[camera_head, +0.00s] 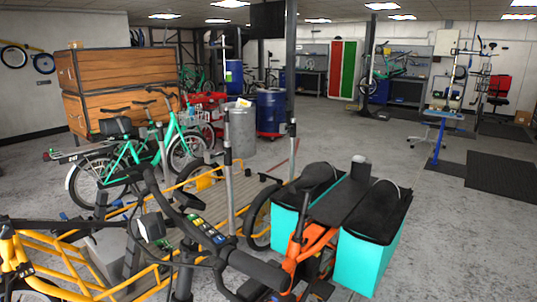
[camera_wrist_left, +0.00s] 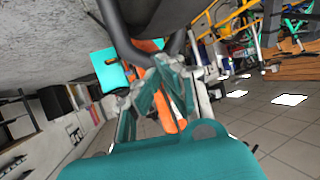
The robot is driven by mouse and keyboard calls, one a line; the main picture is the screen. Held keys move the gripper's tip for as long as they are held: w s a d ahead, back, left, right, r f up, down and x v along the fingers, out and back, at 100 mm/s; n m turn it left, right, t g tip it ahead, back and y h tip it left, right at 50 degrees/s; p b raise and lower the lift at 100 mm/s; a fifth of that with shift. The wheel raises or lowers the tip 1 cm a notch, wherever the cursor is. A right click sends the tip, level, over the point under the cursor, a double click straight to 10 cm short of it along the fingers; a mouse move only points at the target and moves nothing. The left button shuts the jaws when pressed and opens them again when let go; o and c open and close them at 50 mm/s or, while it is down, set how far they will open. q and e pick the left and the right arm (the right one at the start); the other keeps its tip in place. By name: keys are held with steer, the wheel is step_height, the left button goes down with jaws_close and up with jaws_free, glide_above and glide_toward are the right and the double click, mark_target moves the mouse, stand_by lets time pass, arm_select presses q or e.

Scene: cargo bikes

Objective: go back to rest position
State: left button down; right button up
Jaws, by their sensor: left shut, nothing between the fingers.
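My left gripper (camera_wrist_left: 160,64) shows in the left wrist view, with teal and grey links. Its fingers are closed together and hold nothing. An orange bike frame and a dark curved handlebar (camera_wrist_left: 118,30) appear behind and beside the fingers; I cannot tell whether they touch. Neither gripper shows in the head view. There, an orange cargo bike (camera_head: 306,240) with teal side bags (camera_head: 368,262) stands in front at the right, and its black handlebar (camera_head: 262,268) reaches toward me.
A yellow cargo bike (camera_head: 70,262) fills the front left. A green bike (camera_head: 128,160), wooden crates (camera_head: 115,70), a grey bin (camera_head: 240,130) and a blue barrel (camera_head: 270,112) stand behind. Open floor (camera_head: 390,150) lies at the right, with a blue stand (camera_head: 442,125).

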arm_select(q)
steer(key=s+d+f+n+g+y, duration=0.1)
steer(key=s+f+g+y, duration=0.15)
steer(key=s+f, duration=0.7)
steer(key=s+d+f+n+g+y, duration=0.15)
steer(key=s+f+g, duration=0.25)
steer(key=s+f, duration=0.55)
steer(key=s+d+f+g, duration=0.2)
steer(key=s+d, duration=0.2)
steer(key=s, duration=0.5)
steer(key=s+d+f+g, duration=0.3)
steer(key=s+d, duration=0.1)
steer(key=s, duration=0.5)
steer(key=shift+s+f+m+p, duration=0.25)
steer(key=shift+f+m+p, duration=0.05)
steer(key=shift+m+p, duration=0.15)
